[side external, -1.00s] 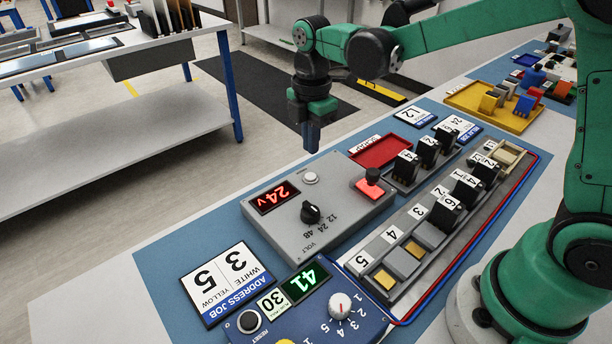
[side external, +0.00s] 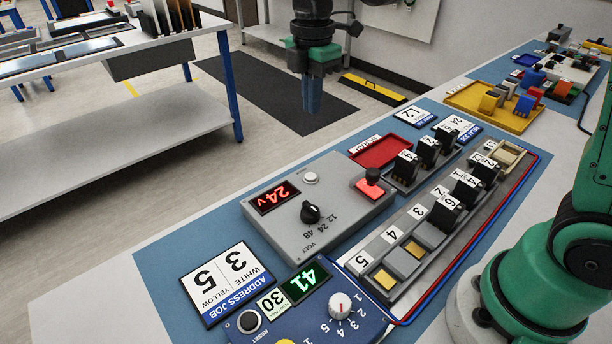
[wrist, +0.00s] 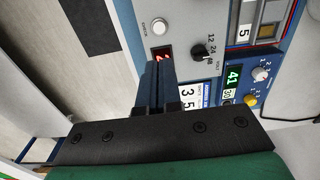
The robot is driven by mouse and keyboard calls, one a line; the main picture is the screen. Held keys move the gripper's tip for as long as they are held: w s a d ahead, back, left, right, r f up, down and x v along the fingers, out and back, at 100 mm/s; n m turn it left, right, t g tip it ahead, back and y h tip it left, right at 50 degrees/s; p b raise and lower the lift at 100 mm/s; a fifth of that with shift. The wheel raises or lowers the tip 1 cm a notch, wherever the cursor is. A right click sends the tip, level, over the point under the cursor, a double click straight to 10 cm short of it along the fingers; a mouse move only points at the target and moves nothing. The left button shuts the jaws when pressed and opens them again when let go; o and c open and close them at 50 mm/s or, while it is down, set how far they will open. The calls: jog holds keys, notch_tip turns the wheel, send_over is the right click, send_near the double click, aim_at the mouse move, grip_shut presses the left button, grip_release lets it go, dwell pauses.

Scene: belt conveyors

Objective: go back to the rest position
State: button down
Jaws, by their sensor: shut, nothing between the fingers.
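In the wrist view the closed fingers (wrist: 154,85) cover part of the panel below. The grey volt box (side external: 335,215) shows a red 24V display, a black knob and a check button; it also shows in the wrist view (wrist: 180,22). Right of it is a slotted rail (side external: 440,215) with black numbered modules in the far slots. The blue control box (side external: 330,320) reads 41 in green.
An address card (side external: 228,283) lies left of the boxes. A red tray (side external: 380,151) and a yellow tray (side external: 480,105) with small blocks lie farther back. A white table (side external: 100,60) stands at the left.

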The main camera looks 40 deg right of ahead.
jog(key=s+d+f+m+t, duration=0.2)
jog(key=s+m+t, duration=0.5)
jog(key=m, duration=1.1)
jog(key=s+f, duration=0.1)
jog(key=s, duration=0.2)
jog(key=shift+d+f, duration=0.15)
jog(key=shift+d, duration=0.1)
